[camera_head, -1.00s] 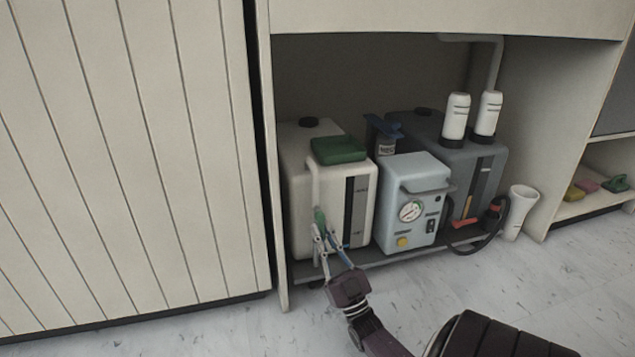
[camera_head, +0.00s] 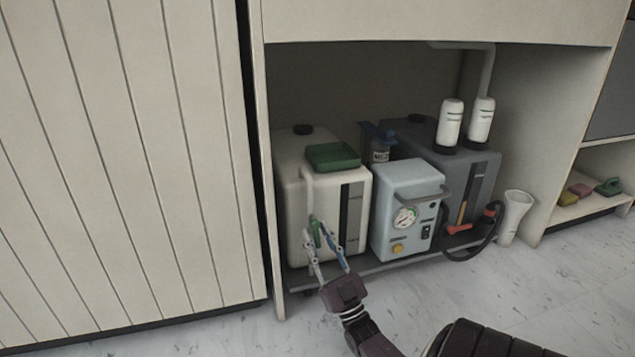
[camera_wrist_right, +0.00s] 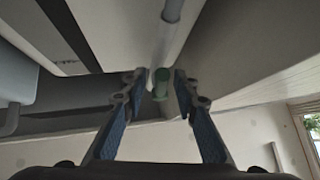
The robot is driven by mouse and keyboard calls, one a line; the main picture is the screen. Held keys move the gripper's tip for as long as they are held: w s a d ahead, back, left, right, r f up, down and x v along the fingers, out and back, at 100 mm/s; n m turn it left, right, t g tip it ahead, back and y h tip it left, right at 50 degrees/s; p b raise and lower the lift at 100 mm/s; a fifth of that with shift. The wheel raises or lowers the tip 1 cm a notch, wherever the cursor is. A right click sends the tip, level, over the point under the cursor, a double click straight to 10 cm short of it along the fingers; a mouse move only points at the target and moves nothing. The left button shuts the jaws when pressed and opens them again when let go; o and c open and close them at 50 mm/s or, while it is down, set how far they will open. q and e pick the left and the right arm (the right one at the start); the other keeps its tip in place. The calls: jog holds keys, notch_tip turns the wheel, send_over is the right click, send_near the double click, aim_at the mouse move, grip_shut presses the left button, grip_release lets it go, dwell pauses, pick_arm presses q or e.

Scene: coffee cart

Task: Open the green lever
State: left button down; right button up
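The green lever (camera_head: 316,234) is a small piece on the pipe (camera_head: 307,190) at the front of the white tank (camera_head: 292,205), low in the cabinet. My right gripper (camera_head: 317,237) is at the lever, with its fingers spread to either side. In the right wrist view, the green lever (camera_wrist_right: 161,84) shows between the two fingertips of my right gripper (camera_wrist_right: 160,80), with gaps visible on both sides, below a pale pipe (camera_wrist_right: 168,45). I cannot tell whether a finger touches it. My left gripper is not in view.
A light blue machine (camera_head: 398,220) with a gauge stands right of the white tank. A grey tank (camera_head: 478,175) stands behind it, with a dark hose (camera_head: 480,250) in front. The shelf edge (camera_head: 380,268) runs below.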

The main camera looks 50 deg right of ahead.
send_near(309, 187)
jog(key=x, duration=0.5)
jog(key=shift+w, duration=0.15)
